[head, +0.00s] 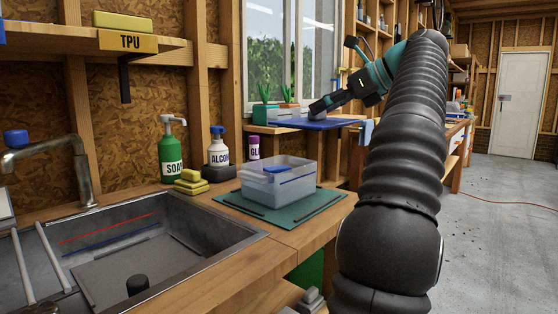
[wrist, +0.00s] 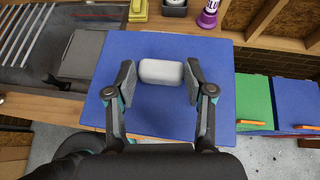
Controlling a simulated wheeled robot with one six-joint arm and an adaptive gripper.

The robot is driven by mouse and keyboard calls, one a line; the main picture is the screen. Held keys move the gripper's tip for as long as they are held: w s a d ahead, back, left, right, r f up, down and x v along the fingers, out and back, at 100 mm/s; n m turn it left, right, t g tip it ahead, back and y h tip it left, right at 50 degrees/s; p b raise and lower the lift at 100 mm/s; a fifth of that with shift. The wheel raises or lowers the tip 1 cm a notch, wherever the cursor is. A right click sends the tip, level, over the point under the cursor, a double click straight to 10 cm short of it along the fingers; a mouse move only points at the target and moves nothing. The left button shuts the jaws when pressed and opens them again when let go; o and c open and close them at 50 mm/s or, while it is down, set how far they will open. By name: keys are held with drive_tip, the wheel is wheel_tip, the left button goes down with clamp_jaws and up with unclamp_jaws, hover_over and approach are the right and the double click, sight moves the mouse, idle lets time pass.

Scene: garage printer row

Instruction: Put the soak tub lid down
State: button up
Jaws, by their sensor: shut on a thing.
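The soak tub lid (wrist: 150,115) is a flat blue square with a pale block-shaped handle (wrist: 160,72). In the wrist view the handle sits between the two fingers of my gripper (wrist: 160,82), which is shut on it. In the head view the lid (head: 300,124) is held up in the air, seen nearly edge-on, with my gripper (head: 319,108) above it. The translucent soak tub (head: 262,190) stands uncovered on a green mat (head: 235,207) on the bench. The lid hides much of the bench in the wrist view.
A metal sink (head: 215,215) with a tap (head: 70,155) lies left of the tub. A green soap bottle (head: 171,155), an alcohol bottle (head: 218,155), yellow sponges (head: 189,182) and a purple bottle (head: 253,147) stand behind. A bare strip of wooden bench (head: 320,222) runs along the front.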

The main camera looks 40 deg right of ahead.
drive_tip(key=w+f+b, duration=0.1)
drive_tip(key=w+f, duration=1)
drive_tip(key=shift+w+a+b, duration=0.25)
drive_tip(key=shift+a+b, duration=0.1)
drive_tip(key=shift+a, duration=0.05)
drive_tip(key=o, duration=1.2)
drive_tip(key=p+v, duration=0.1)
drive_tip(key=v, duration=1.1)
drive_tip(key=shift+p, duration=0.35)
